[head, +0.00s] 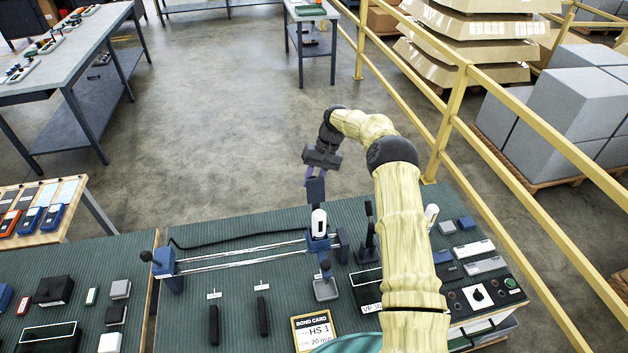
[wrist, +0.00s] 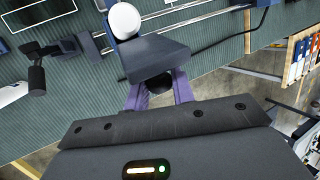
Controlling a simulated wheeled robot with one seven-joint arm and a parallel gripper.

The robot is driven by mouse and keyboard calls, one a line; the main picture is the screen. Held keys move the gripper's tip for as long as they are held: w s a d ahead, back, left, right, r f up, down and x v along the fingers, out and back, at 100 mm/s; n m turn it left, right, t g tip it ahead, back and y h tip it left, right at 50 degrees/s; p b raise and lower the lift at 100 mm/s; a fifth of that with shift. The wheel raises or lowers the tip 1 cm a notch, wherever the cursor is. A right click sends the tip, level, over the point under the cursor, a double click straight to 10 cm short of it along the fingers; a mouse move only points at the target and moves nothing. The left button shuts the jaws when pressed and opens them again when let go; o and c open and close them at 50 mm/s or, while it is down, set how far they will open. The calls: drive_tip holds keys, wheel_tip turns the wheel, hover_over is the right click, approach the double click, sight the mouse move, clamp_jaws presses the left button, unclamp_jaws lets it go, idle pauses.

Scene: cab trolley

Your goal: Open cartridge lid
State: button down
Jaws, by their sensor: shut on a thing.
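A white cartridge (head: 319,222) stands in a blue carriage (head: 318,244) on two metal rails. Its round white top also shows in the wrist view (wrist: 124,20). A dark blue lid plate (head: 316,191) stands raised behind the cartridge in the head view. In the wrist view the lid (wrist: 150,55) lies between the cartridge and my gripper. My gripper (head: 317,174) is at the lid's upper end. Its purple fingers (wrist: 160,88) are shut around a black knob (wrist: 158,82) on the lid. The knob is partly hidden by the fingers and lid.
The rails (head: 240,258) end at a blue block (head: 170,270) on the left. A black lever (head: 369,230) stands right of the carriage. A card (head: 315,334) and black handles (head: 263,316) lie in front. A yellow railing (head: 455,110) runs along the right.

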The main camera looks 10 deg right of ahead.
drive_tip(key=shift+s+f, duration=0.1)
drive_tip(key=c, duration=1.3)
unclamp_jaws()
drive_tip(key=shift+o, duration=0.2)
drive_tip(key=shift+r, duration=0.2)
